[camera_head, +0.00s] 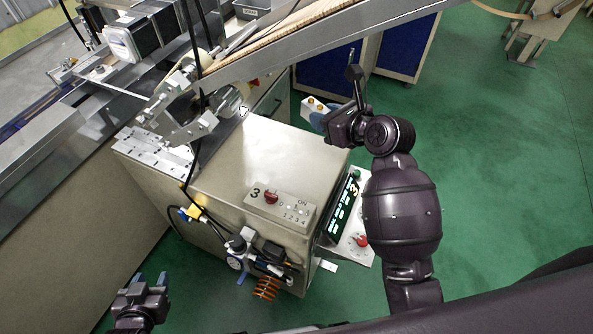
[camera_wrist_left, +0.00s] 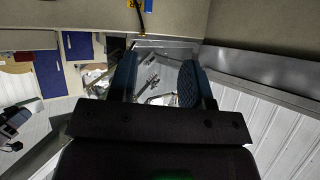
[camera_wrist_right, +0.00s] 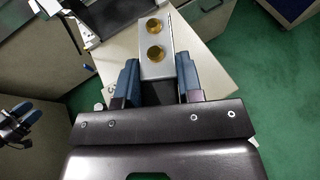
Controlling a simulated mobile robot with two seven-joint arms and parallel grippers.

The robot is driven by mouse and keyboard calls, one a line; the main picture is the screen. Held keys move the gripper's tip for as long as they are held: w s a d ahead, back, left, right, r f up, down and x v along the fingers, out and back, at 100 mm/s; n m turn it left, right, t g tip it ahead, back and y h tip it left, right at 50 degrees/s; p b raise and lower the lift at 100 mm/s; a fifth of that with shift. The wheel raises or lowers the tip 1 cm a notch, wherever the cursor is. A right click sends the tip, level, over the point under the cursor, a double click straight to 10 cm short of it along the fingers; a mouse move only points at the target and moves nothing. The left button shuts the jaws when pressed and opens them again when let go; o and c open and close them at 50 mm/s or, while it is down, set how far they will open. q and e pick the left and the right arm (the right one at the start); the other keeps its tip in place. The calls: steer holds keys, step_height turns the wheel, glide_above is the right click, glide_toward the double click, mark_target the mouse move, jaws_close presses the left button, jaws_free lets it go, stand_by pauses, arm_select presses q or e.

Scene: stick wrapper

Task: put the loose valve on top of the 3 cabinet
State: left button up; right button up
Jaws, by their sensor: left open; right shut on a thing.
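The loose valve is a light grey block with two brass ports. It shows in the right wrist view (camera_wrist_right: 157,45) and in the head view (camera_head: 311,105). My right gripper (camera_head: 322,118) is shut on it, near the cabinet's far right edge; its blue fingers flank the block in the right wrist view (camera_wrist_right: 158,85). The beige cabinet (camera_head: 255,145) marked 3 stands in the middle, its top mostly bare. I cannot tell the valve's height above it. My left gripper (camera_head: 150,281) is open and empty, low at the left; the left wrist view shows its spread fingers (camera_wrist_left: 157,82).
A grey switch box (camera_head: 283,207) with a red knob and a 3 sits at the cabinet's near edge. A lit display (camera_head: 345,207) is on its right side. A regulator (camera_head: 242,248) and hoses hang in front. A metal beam (camera_head: 310,42) crosses behind.

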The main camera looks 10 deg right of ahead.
steer(key=w+a+f, duration=0.2)
steer(key=w+a, duration=0.1)
steer(key=a, duration=0.1)
steer(key=b, duration=0.4)
glide_above(303, 177)
steer(key=shift+n, duration=0.3)
step_height(303, 177, down, 15)
steer(key=shift+r, duration=0.2)
steer(key=shift+f+b, duration=0.85)
steer(key=shift+f, duration=1.65)
steer(key=shift+r, duration=0.15)
arm_select(q)
step_height(303, 177, down, 7)
steer(key=s, duration=0.1)
steer(key=shift+s+g, duration=0.3)
steer(key=shift+w+f, duration=0.1)
arm_select(e)
steer(key=o, duration=1)
